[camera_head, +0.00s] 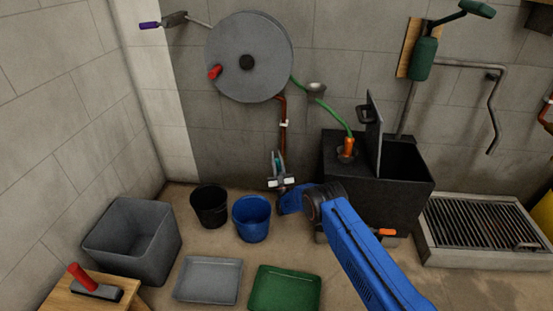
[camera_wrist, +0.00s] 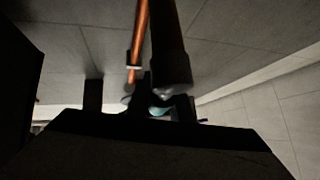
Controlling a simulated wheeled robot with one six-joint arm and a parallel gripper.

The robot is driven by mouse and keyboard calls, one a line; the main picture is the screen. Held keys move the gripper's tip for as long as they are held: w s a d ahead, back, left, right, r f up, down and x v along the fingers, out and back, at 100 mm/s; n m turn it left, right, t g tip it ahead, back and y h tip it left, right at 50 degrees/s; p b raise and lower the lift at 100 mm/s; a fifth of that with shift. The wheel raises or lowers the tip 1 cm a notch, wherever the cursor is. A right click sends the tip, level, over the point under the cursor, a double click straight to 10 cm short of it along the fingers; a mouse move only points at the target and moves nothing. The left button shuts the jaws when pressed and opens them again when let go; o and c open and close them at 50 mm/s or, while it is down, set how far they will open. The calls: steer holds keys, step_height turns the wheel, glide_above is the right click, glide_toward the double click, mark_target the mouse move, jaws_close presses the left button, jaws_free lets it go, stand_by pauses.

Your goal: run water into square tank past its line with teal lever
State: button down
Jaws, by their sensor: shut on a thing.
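The teal lever (camera_head: 281,160) is on a valve low on the copper pipe at the back wall. A small teal part of it shows between dark finger shapes in the wrist view (camera_wrist: 160,112). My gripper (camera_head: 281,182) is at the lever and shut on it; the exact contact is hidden. The black square tank (camera_head: 345,182) stands at the right with its lid (camera_head: 374,130) raised. A green hose (camera_head: 335,114) runs to an orange nozzle (camera_head: 348,147) at the tank's top left. The water level and line inside are not visible.
A grey hose reel (camera_head: 248,57) hangs above. A black bucket (camera_head: 209,206), a blue bucket (camera_head: 252,218), a grey bin (camera_head: 133,238), a grey tray (camera_head: 208,280) and a green tray (camera_head: 285,290) occupy the floor at left. A floor grate (camera_head: 485,222) is at right.

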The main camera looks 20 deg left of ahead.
steer(key=shift+f, duration=0.15)
steer(key=c, duration=1.6)
jaws_free()
steer(key=shift+o, duration=0.2)
steer(key=v, duration=1.7)
steer(key=shift+f, duration=0.2)
steer(key=shift+s, duration=0.1)
